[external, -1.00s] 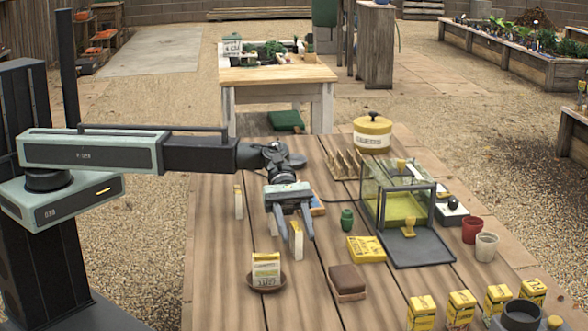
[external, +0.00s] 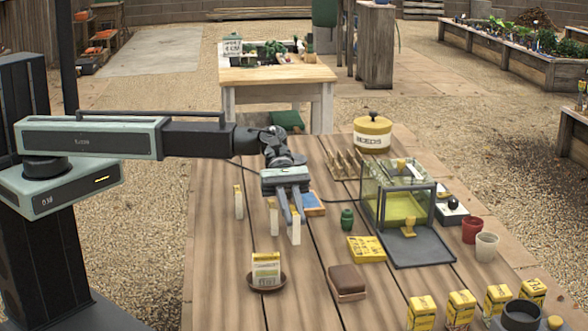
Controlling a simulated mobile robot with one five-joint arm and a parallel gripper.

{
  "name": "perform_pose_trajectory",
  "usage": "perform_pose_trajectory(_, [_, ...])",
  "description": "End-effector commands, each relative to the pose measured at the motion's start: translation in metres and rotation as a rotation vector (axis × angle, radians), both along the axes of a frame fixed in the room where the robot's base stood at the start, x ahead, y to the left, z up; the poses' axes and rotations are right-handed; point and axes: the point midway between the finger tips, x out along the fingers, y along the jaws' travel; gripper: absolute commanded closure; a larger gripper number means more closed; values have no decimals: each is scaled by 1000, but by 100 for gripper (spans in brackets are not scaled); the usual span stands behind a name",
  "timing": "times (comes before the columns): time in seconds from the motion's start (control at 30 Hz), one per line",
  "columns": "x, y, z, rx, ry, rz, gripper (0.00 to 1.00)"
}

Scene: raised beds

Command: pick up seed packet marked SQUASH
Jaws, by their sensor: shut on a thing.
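My gripper (external: 290,222) is shut on a narrow white seed packet (external: 295,231) with a yellow top, seen nearly edge-on above the wooden table. Its label cannot be read from here, so I cannot tell if it says SQUASH. Two similar packets stand upright to its left, one close by (external: 273,219) and one farther left (external: 239,203). Another packet, white and yellow (external: 266,270), stands in a brown dish (external: 266,287) nearer the front; its print is too small to read.
Right of my gripper are a green bottle (external: 347,218), a yellow box (external: 367,249) and a glass case (external: 369,205). A brown block (external: 347,281) lies in front. A blue item (external: 314,203) lies behind. Several yellow boxes (external: 422,312) stand at front right.

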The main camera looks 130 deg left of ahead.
Motion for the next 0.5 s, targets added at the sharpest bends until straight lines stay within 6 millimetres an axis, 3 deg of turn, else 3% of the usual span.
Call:
perform_pose_trajectory(0.03, [-16,-5,0,0,0,0,100])
perform_pose_trajectory(0.3, [-91,-25,7,0,0,1,100])
perform_pose_trajectory(0.5, [-134,-35,11,0,0,1,100])
